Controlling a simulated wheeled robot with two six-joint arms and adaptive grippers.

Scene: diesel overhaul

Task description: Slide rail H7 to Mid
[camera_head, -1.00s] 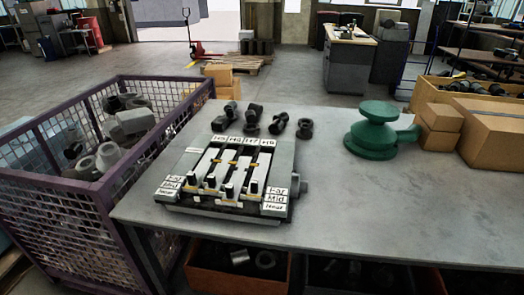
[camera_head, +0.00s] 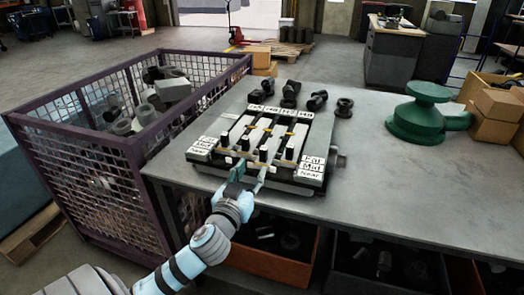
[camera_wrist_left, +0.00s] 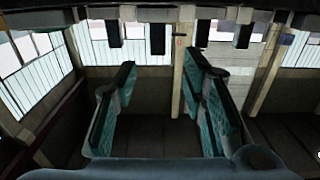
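The slide unit (camera_head: 312,187) is a grey block on the bench with several pale rails, each with a black knob. Rail H7 (camera_head: 278,134) is third from the left under its label. Its knob (camera_head: 263,153) stands close to the front, around the near marks. My left gripper (camera_head: 250,173) is open and empty at the unit's front edge, just short of the knobs. In the left wrist view its teal fingers (camera_wrist_left: 160,95) are spread apart. Dark knobs show along the top there; one, apparently H7's (camera_wrist_left: 157,39), lines up with the gap. My right gripper is out of view.
A purple wire crate (camera_head: 85,165) of metal parts stands left of the bench (camera_head: 400,195). Several dark fittings (camera_head: 317,100) lie behind the unit. A green round-topped part (camera_head: 425,115) and cardboard boxes (camera_head: 495,105) are to the right. Bins with parts sit underneath.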

